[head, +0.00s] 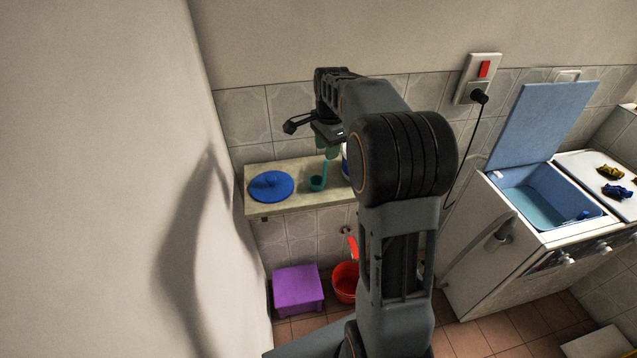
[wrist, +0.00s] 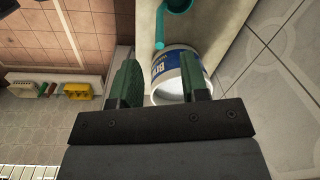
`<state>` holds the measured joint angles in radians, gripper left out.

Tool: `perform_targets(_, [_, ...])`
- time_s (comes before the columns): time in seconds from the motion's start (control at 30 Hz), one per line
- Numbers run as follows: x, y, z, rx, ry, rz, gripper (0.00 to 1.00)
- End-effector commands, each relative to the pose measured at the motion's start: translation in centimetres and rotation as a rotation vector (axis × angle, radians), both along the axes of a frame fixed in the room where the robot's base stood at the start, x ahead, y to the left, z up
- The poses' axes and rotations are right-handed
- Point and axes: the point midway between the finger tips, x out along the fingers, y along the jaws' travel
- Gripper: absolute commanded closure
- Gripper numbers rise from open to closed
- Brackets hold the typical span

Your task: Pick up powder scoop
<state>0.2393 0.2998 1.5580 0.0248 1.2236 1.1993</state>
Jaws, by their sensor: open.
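The powder scoop (head: 317,183) is teal and stands on a stone-coloured shelf (head: 258,206), its thin handle pointing up. In the wrist view the scoop (wrist: 160,28) is at the top edge, partly cut off, with its handle towards my gripper. My gripper (head: 329,151) is above the shelf, over the scoop and apart from it. In the wrist view my gripper (wrist: 161,78) has its two green fingers spread, with nothing held between them.
A white tub (wrist: 163,69) with a blue label stands close to the scoop; my arm mostly hides it in the head view. A round blue lid (head: 271,186) lies left of the scoop. The tiled wall is close behind. A purple stool (head: 298,288) and red bucket (head: 345,284) are below.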

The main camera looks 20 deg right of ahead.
Motion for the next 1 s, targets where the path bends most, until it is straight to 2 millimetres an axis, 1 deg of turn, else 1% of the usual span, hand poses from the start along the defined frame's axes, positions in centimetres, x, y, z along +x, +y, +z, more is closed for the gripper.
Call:
perform_targets(0.03, [0.0,0.0,-0.7,0.001,0.002,0.001,0.59])
perform_targets(0.1, [0.1,0.0,-1.4,0.001,0.001,0.001,0.59])
perform_targets(0.37, [0.2,0.1,-2.8,0.001,0.001,0.002,0.59])
perform_targets(0.6, [0.3,0.2,-6.0,0.001,0.002,0.002,0.59])
perform_targets(0.7, [0.4,0.2,-6.9,0.001,0.001,0.003,0.59])
perform_targets(0.8, [0.4,0.2,-7.3,0.000,-0.002,0.003,0.59])
perform_targets(1.0, [0.5,0.2,-7.4,0.000,-0.002,0.004,0.59])
